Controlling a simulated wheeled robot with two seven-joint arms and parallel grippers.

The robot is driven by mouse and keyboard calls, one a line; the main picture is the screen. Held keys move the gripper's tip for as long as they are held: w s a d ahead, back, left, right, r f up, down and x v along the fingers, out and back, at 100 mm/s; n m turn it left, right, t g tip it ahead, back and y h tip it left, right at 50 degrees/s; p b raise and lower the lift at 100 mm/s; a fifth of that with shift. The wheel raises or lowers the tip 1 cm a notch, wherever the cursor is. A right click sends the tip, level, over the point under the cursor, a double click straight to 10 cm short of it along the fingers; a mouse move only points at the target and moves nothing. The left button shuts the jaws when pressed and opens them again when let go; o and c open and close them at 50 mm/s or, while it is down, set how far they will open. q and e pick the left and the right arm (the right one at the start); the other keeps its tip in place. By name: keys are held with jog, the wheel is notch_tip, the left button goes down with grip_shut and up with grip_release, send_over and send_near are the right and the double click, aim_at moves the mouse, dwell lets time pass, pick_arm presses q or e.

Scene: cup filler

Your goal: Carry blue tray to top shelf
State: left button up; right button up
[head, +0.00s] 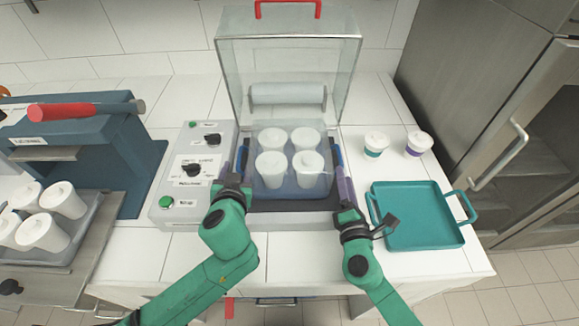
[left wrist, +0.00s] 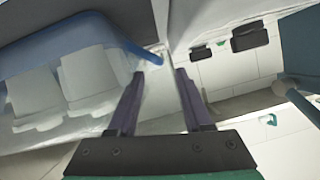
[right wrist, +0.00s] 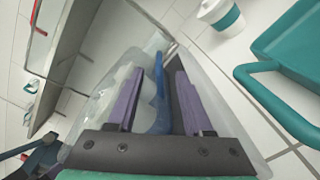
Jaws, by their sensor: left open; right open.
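The blue tray (head: 290,189) sits in the filler, under its raised clear cover (head: 288,75), with several lidded white cups (head: 270,168) upright in it. My left gripper (head: 238,170) is open at the tray's left side. In the left wrist view, the tray's blue edge (left wrist: 120,42) lies beside the left finger, and I cannot tell whether a handle is between the fingers. My right gripper (head: 343,185) is open at the tray's right side. In the right wrist view, the blue handle (right wrist: 160,95) shows between the open fingers. The top shelf cannot be made out.
A teal tray (head: 425,215) lies empty at the right, close to my right gripper. Two lidded cups (head: 376,143) stand behind it. A control box (head: 190,175) is left of the filler. A blue machine (head: 85,150) and more cups (head: 43,232) are far left; a steel cabinet (head: 500,90) stands right.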

aim_at(239, 159)
pick_arm(q)
jog(key=x, duration=0.7)
jog(key=shift+w, duration=0.25)
pick_arm(e)
jog(key=w, duration=0.7)
jog(key=shift+w+a, duration=0.2)
jog(key=shift+w, duration=0.05)
pick_arm(q)
jog(key=shift+s, duration=0.1)
pick_arm(e)
jog(key=shift+s, duration=0.1)
pick_arm(q)
jog(key=shift+c, duration=0.6)
pick_arm(e)
jog(key=shift+c, duration=0.7)
pick_arm(q)
grip_shut()
pick_arm(e)
grip_shut()
